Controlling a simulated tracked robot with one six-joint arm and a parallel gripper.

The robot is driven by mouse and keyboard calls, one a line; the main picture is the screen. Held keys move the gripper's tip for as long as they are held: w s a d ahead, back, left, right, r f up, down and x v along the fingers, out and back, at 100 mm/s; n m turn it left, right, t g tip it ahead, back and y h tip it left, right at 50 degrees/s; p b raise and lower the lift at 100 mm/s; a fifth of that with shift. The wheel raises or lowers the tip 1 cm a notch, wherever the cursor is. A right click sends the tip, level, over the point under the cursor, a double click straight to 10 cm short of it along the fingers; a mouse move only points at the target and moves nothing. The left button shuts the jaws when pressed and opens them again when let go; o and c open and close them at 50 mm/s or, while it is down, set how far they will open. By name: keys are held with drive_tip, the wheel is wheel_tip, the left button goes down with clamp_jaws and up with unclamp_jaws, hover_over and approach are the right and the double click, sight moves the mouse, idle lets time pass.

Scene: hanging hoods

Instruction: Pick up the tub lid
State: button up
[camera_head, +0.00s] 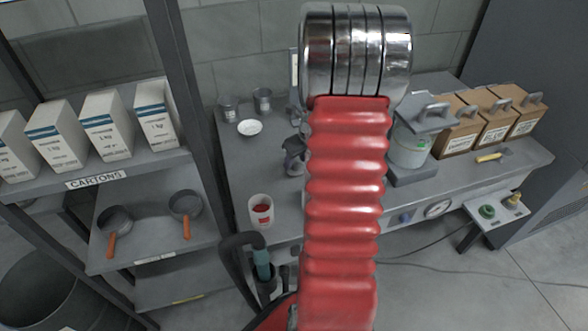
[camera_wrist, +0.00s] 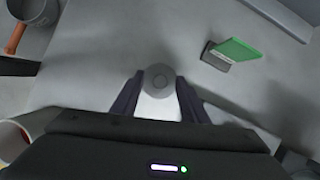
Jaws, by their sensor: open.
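A pale grey round piece with a small circle at its centre (camera_wrist: 159,78), which looks like the tub lid, lies between the fingertips of my gripper (camera_wrist: 160,86) in the wrist view. My fingers stand apart on either side of it; I cannot tell whether they touch it. A bright white patch shows just below it. In the head view my red arm hides this spot, and part of my dark gripper (camera_head: 294,155) shows at the arm's left. A white tub with red contents (camera_head: 261,211) stands open on the bench; its rim also shows at the wrist view's lower left (camera_wrist: 14,136).
A white round dish (camera_head: 249,128) and metal cups (camera_head: 263,100) stand at the bench's back left. A green and grey block (camera_wrist: 234,53) lies ahead and right of my fingers. A lidded grey pot (camera_head: 408,146) and brown boxes (camera_head: 497,124) stand at right.

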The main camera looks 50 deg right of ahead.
drive_tip(key=shift+w+f, duration=0.2)
drive_tip(key=shift+f, duration=0.3)
drive_tip(key=shift+c, duration=0.5)
clamp_jaws()
